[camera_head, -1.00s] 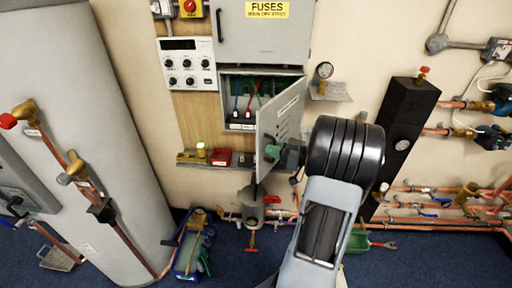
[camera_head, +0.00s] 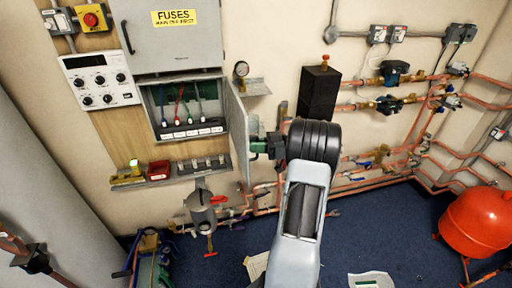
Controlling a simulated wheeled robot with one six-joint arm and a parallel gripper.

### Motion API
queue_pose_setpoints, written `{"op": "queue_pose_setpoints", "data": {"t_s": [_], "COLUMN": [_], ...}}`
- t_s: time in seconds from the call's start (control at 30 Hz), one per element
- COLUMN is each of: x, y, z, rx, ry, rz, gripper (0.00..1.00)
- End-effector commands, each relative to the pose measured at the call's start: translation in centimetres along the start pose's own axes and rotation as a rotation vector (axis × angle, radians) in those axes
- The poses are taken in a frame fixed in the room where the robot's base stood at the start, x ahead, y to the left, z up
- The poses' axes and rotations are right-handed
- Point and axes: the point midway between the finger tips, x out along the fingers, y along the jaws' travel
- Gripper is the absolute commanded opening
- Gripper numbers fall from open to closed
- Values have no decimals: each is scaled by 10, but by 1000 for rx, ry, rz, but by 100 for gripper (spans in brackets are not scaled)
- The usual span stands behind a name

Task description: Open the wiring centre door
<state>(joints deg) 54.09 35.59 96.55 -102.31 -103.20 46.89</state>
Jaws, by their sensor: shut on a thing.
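The wiring centre (camera_head: 187,108) is a grey box on the wall below the fuses cabinet. Its inside shows several coloured wires and a row of white terminals. Its grey door (camera_head: 240,122) is hinged at the right and stands wide open, seen nearly edge-on. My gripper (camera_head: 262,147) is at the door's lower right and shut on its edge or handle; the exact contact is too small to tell. My arm covers the area right of and below the gripper.
The fuses cabinet (camera_head: 172,40) is shut above. A shelf (camera_head: 190,172) with small parts runs below the box. A red vessel (camera_head: 477,222) stands at far right.

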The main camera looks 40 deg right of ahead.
Motion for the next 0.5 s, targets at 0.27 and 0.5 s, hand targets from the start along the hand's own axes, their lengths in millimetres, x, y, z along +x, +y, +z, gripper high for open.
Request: {"op": "queue_pose_setpoints", "data": {"t_s": [0.27,0.5], "x": [2,0], "y": [0,0], "z": [1,0], "rx": [8,5], "ry": [2,2], "rz": [-10,-5], "gripper": [0,21]}}
